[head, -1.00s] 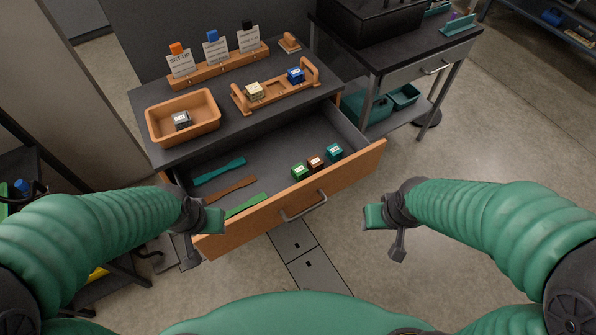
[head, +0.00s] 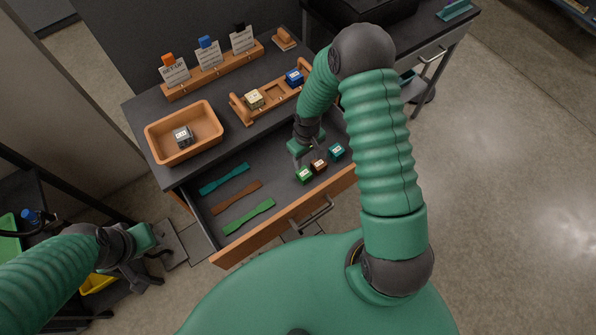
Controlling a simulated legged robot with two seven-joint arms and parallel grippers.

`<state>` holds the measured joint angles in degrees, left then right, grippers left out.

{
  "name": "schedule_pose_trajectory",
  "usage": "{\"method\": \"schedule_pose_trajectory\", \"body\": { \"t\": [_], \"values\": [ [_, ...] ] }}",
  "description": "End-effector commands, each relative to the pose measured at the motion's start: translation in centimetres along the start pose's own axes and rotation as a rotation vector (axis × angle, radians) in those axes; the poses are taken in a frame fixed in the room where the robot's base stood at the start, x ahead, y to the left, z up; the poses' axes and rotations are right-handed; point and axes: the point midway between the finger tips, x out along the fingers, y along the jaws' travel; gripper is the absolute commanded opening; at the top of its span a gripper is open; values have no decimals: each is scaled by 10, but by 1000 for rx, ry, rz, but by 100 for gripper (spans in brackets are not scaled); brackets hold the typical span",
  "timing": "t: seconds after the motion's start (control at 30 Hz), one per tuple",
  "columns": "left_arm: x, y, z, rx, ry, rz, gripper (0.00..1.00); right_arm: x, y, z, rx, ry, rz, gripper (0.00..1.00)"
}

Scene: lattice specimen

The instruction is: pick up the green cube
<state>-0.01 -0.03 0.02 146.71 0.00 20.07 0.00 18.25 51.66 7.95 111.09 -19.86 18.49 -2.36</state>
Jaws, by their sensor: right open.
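The green cube (head: 304,175) sits in the open drawer (head: 236,190), near its front wall. A brown cube (head: 319,167) and a teal cube (head: 337,152) stand in a row to its right. My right gripper (head: 303,150) is open and empty, above and just behind the green cube, apart from it as far as I can see. Its arm crosses the right end of the drawer and hides part of it. My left gripper (head: 146,248) is outside the drawer at the lower left; its jaw opening is unclear.
Teal, brown and green (head: 248,216) flat tools lie in the drawer's left part. On the top stand an orange tray (head: 160,146) with a grey cube, a wooden rack (head: 240,109) with beige and blue cubes, and a card holder (head: 212,73).

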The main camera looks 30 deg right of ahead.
Motion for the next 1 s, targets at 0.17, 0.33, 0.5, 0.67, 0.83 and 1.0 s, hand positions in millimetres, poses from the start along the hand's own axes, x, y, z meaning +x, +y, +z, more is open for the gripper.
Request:
{"method": "schedule_pose_trajectory", "body": {
  "t": [0.17,0.33,0.5,0.67,0.83,1.0],
  "values": [
    [0,0,0,0,0,0,36,48,-1,-1,-1,-6,-1,46],
    [-1,0,0,0,0,0,36,68,-1,-1,0,-2,0,46],
    [-8,0,-2,0,1,0,36,93,-3,-3,-1,-3,-1,46],
    [-8,0,-2,0,0,0,36,117,-2,-5,1,-1,0,46],
    [-8,0,-2,0,0,0,36,120,-2,-5,1,0,1,46],
    [-8,0,-2,0,0,0,36,120,-2,-5,1,0,0,32]
  ]
}}
